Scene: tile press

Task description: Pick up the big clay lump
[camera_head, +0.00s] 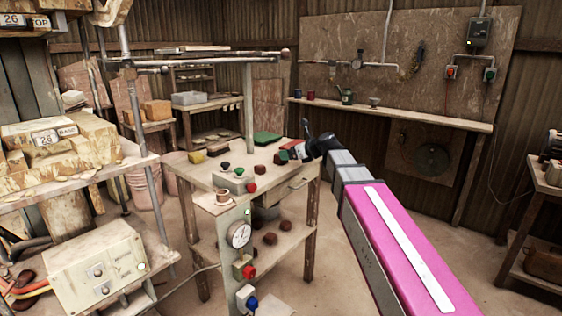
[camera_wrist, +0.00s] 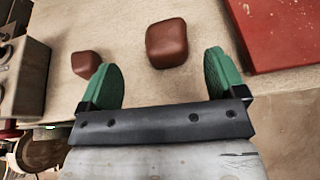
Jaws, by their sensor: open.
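The big clay lump (camera_wrist: 167,43) is a reddish-brown rounded block on the wooden table top. A smaller reddish-brown lump (camera_wrist: 85,63) lies to the left, close to the left finger. In the head view my gripper (camera_head: 300,151) is over the right part of the table, partly hidden by my wrist.
A red flat board (camera_wrist: 285,30) lies to the right in the wrist view. A control box (camera_head: 232,182) with coloured buttons stands at the table's front. A yellow block (camera_head: 197,157) and a green item (camera_head: 266,138) lie further back. More lumps rest on the lower shelf (camera_head: 290,238).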

